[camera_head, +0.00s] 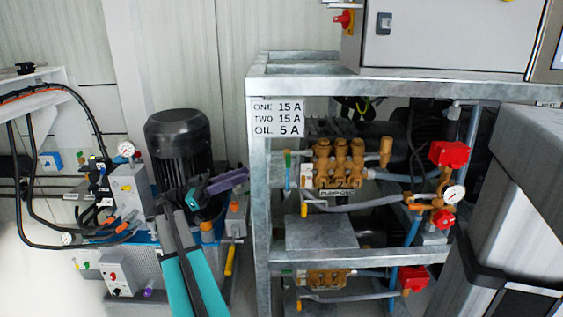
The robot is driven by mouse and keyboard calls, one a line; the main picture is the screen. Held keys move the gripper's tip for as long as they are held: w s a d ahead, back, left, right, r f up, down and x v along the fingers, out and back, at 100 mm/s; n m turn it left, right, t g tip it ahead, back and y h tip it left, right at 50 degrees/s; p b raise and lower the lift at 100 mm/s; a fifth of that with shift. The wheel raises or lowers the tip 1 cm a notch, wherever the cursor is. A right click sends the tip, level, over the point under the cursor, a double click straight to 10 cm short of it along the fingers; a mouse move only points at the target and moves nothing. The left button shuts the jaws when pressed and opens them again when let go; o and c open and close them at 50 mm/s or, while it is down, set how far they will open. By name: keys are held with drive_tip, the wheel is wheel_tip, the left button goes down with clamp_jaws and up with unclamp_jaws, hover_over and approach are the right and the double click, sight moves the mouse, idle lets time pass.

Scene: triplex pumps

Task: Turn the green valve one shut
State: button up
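A small upright green valve handle (287,158) shows at the left of the upper brass pump (338,160), just inside the rack's front-left post. It looks vertical, and its valve body is too small to make out. My gripper (218,184), dark with a purple part, is at the end of my teal and black arm. In the picture it is left of the rack post and lower than the green handle, apart from it. Nothing is clearly seen in its fingers, and their opening is not clear.
The grey metal rack (258,215) carries a sign (276,114) reading ONE 15 A, TWO 15 A, OIL 5 A. A black motor (179,150) stands behind my gripper. A yellow-handled lever (229,260) hangs beside the rack. A large grey cabinet (523,170) is close at right.

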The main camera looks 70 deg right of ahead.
sight(288, 161)
drive_tip(key=shift+s+d+r+p, duration=0.15)
drive_tip(key=shift+s+r+p, duration=0.1)
drive_tip(key=shift+p, duration=0.55)
drive_tip(key=p+x, duration=0.2)
drive_tip(key=p, duration=0.3)
drive_tip(key=shift+s, duration=0.15)
drive_tip(key=x, duration=1)
drive_tip(key=shift+s+d+p, duration=0.15)
drive_tip(key=shift+s+p, duration=0.15)
drive_tip(key=shift+s, duration=0.05)
drive_tip(key=shift+c, duration=0.4)
clamp_jaws()
